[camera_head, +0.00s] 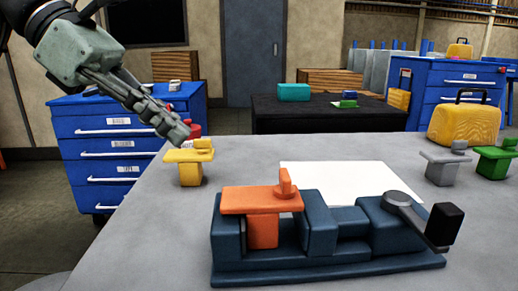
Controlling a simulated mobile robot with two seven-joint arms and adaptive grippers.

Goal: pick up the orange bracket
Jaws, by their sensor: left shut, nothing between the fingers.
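The orange bracket (262,200) sits upright in the dark blue jig (330,262) at the front middle of the table. Its flat top and small upright tab show, and its lower stem is between the jig's blocks. My left gripper (178,132) comes in from the upper left. Its fingers are shut with nothing between them. The fingertips are above the yellow bracket (189,170), up and left of the orange bracket and apart from it. My right gripper is not in view.
The jig has a grey lever with a black handle (445,226) on its right. A white sheet (340,178) lies behind the jig. A grey bracket (444,165), a green bracket (495,160) and a yellow case (465,123) stand at the right. The table's left front is clear.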

